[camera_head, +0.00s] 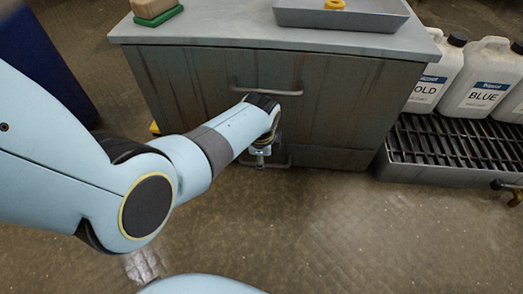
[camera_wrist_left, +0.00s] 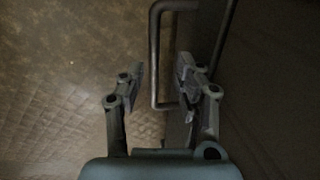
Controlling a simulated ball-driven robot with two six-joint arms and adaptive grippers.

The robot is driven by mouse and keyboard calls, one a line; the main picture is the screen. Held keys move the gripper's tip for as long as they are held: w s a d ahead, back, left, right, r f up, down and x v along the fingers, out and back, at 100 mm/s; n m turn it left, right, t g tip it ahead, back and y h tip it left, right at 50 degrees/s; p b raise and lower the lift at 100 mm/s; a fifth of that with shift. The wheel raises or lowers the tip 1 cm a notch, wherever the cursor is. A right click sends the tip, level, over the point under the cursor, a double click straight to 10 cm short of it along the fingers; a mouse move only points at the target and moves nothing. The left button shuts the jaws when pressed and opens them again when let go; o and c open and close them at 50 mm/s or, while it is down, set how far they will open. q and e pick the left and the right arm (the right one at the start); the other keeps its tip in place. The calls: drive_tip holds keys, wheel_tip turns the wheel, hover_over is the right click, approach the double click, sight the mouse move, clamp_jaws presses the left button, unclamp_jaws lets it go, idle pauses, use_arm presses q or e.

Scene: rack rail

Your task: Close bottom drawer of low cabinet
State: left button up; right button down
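The low cabinet (camera_head: 335,95) stands ahead with a grey-green front. Its upper handle (camera_head: 266,92) is a horizontal bar. The bottom drawer's handle (camera_head: 280,163) shows partly behind my left gripper (camera_head: 263,150), which is at the low front of the cabinet. How far the bottom drawer stands out, if at all, I cannot tell. In the left wrist view my left gripper (camera_wrist_left: 158,84) has its fingers apart. A handle bar (camera_wrist_left: 154,60) shows between the fingertips in the picture; contact is not clear. My right gripper is not in view.
A grey tray (camera_head: 375,20) with a yellow item and a sponge-like block (camera_head: 153,9) on green sit on the cabinet top. The floor in front is clear.

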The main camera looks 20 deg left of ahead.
use_arm(q)
wheel_tip(320, 180, up, 6)
drive_tip(key=s, duration=0.1)
drive_tip(key=shift+d, duration=0.15)
idle(0.5)
